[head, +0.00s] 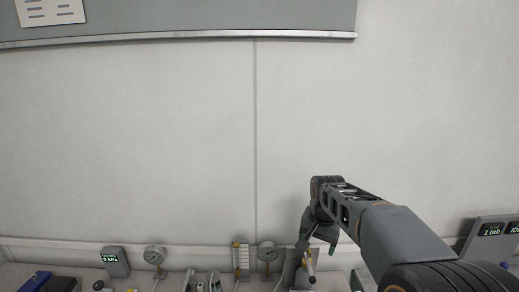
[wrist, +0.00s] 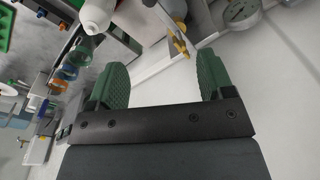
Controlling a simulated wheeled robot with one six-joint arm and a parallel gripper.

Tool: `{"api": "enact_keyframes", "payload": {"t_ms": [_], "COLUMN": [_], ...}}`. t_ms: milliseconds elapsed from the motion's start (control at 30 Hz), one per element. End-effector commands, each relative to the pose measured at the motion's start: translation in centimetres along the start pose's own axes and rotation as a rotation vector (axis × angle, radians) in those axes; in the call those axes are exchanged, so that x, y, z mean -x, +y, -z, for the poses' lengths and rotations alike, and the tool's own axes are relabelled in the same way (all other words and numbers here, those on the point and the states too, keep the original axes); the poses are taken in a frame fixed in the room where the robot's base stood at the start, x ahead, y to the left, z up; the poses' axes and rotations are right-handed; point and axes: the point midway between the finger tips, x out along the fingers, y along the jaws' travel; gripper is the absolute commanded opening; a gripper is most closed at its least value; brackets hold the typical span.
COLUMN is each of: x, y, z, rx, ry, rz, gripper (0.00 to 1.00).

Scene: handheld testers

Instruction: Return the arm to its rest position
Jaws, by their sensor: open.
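My gripper shows in the wrist view (wrist: 162,82) with its two green ribbed finger pads wide apart. Nothing is held between them. In the head view my arm reaches in from the lower right, and my gripper (head: 322,245) points down above the back of the bench. Part of it is hidden behind the wrist in that view. A brass-coloured fitting (wrist: 181,46) shows beyond the gap between the pads, apart from them.
Along the back of the bench stand a dial gauge (head: 155,256), a second gauge (head: 268,251), a yellow-marked column (head: 241,257) and a small display (head: 115,262). Another display unit (head: 490,238) is at the right. The wall (head: 150,140) above is bare below the board (head: 190,18).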

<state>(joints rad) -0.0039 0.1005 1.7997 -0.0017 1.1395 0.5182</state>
Motion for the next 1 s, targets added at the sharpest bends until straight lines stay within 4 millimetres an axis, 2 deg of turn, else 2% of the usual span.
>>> {"api": "enact_keyframes", "payload": {"t_ms": [33,200,400,500,600,733,1000], "x": [0.1,-0.2,-0.8,-0.7,-0.3,0.7,0.8], "y": [1.1,4.3,7.2,8.0,8.5,8.7,8.7], "z": [-1.9,-7.6,-12.7,-14.2,-14.9,-15.0,-15.0], "rx": [0.102,0.394,0.518,0.516,0.514,0.513,0.512], "ry": [0.021,0.099,0.174,0.199,0.227,0.265,0.268], "rz": [0.01,0.031,0.044,0.051,0.058,0.067,0.068], "gripper": [0.74,0.74,0.74,0.74,0.74,0.74,0.74]}}
